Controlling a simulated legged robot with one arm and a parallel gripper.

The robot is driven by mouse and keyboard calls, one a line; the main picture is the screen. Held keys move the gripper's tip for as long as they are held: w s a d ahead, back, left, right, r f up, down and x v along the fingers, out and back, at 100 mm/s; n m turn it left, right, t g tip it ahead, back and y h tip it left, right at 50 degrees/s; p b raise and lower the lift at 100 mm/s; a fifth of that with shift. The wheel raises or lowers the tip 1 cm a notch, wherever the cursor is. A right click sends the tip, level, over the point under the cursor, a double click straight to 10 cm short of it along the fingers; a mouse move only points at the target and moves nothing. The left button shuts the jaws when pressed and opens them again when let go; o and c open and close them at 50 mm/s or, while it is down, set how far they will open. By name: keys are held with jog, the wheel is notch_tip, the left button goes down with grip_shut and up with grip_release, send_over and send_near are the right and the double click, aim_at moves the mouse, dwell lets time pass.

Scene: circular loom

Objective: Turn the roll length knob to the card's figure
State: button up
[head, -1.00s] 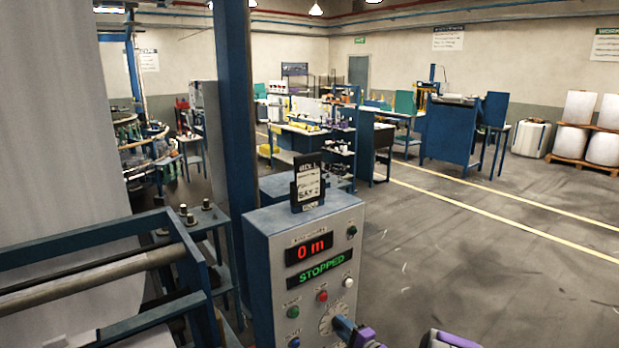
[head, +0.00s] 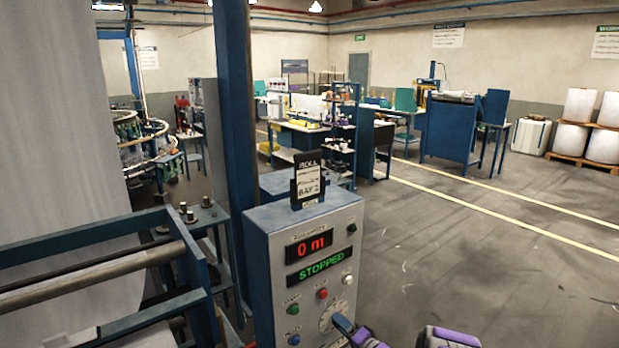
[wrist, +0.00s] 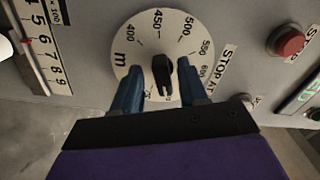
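The roll length knob is a black pointer (wrist: 161,76) on a round white dial (wrist: 140,57) marked in metres, with 400, 450, 500, 550 and 600 readable in the wrist view. The dial (head: 328,318) also shows low on the control box in the head view. My gripper (wrist: 155,80) is open, its blue fingers on either side of the black pointer with gaps; contact is not visible. In the head view my gripper (head: 343,324) covers part of the dial. The card (head: 308,179) stands in a black holder on the box; its figure is too small to read.
The control box (head: 262,285) has a red "0 m" display (head: 309,244), a green "STOPPED" display (head: 320,266) and coloured buttons. A red stop button (wrist: 287,41) sits right of the dial in the wrist view. A blue frame with a roller (head: 90,278) stands left; open floor lies right.

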jog(key=shift+d, duration=0.1)
jog(key=p+v, duration=0.2)
jog(key=v, duration=0.5)
jog(key=shift+r, duration=0.1)
jog(key=shift+c, duration=0.3)
dwell(1.4)
